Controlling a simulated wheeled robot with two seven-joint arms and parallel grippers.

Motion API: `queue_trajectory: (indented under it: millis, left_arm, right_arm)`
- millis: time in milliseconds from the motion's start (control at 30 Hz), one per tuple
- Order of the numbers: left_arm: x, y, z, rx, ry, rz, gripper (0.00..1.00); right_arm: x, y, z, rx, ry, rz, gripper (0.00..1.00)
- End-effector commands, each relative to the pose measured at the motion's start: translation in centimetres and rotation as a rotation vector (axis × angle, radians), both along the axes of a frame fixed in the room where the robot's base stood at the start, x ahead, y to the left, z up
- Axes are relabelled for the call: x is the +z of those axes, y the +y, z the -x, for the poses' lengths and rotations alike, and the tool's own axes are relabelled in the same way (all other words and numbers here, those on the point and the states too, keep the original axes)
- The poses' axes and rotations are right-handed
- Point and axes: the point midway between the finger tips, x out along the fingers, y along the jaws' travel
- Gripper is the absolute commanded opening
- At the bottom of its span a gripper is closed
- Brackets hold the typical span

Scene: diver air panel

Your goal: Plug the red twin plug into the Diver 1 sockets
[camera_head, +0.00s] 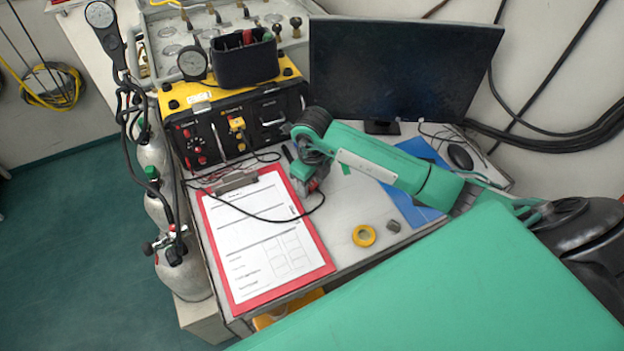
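The yellow-cased panel (232,90) stands at the back left of the desk. Red sockets (193,146), probably Diver 1, are on the left of its black front, and a yellow plug (238,124) sits in the middle section. My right gripper (311,184) points down over the desk, right of the clipboard and in front of the panel. A small dark red piece, probably the red twin plug (313,185), shows at its fingertips, and a black cable loops from there across the clipboard. The fingers are mostly hidden, so their grip is unclear. My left gripper is out of view.
A red clipboard (328,262) with white paper covers the desk's front left. Yellow tape (364,236) and a small grey block (393,226) lie to its right. A monitor (400,70) stands behind my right arm. Gas cylinders (185,272) stand left of the desk.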

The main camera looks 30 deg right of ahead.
Motion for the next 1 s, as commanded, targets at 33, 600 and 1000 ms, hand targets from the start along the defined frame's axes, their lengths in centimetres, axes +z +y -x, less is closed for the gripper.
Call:
queue_trajectory:
  millis: [33, 600, 1000]
  left_arm:
    - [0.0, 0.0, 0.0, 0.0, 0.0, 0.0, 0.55]
    - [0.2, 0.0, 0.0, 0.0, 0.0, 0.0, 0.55]
    - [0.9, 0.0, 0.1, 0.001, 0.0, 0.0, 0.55]
  right_arm:
    - [0.0, 0.0, 0.0, 0.0, 0.0, 0.0, 0.37]
    - [0.4, 0.0, 0.0, 0.0, -0.001, 0.0, 0.0]
    - [1.6, 0.0, 0.0, 0.001, -0.001, 0.0, 0.0]
